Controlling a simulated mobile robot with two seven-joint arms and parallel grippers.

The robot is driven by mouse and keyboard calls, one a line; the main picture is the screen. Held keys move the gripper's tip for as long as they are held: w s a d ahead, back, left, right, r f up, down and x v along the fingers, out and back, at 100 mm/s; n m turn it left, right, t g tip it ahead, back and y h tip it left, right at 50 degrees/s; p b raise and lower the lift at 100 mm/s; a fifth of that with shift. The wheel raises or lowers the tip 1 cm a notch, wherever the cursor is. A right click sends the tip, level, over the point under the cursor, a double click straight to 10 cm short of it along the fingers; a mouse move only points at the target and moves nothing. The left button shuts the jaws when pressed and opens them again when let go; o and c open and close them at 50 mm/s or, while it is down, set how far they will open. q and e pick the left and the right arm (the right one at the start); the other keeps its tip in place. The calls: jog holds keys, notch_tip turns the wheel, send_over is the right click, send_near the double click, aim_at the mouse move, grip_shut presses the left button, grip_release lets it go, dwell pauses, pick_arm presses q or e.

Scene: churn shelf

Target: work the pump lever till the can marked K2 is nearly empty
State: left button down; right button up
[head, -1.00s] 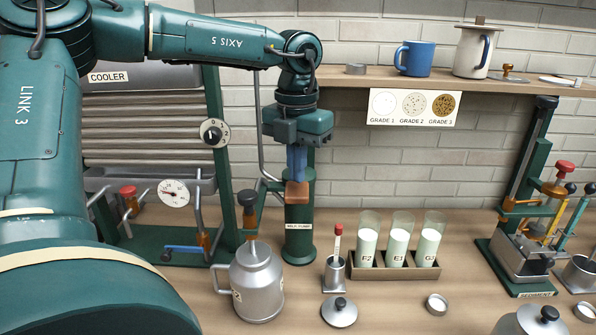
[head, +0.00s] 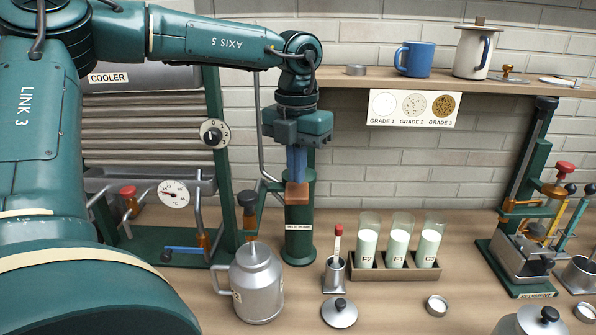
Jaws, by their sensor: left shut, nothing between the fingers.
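The milk pump (head: 299,240) is a dark green upright cylinder with a small label, at the middle of the bench. My left gripper (head: 297,193) hangs over its top, pointing down with blue fingers and orange tips, shut and empty. The tips overlap the pump in the picture; I cannot tell whether they touch it. The pump lever cannot be made out clearly. A steel can (head: 257,285) stands upright in front, left of the pump. Its label is turned to the left edge and unreadable, and its inside is hidden. My right gripper is not in view.
A cooler (head: 130,140) with a dial and gauge stands left. A rack (head: 400,270) of milk tubes, a steel cup (head: 336,275) and a loose lid (head: 339,313) are right of the pump. The sediment tester (head: 527,255) stands far right. A shelf (head: 430,85) runs above.

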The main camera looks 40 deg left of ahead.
aim_at(297, 189)
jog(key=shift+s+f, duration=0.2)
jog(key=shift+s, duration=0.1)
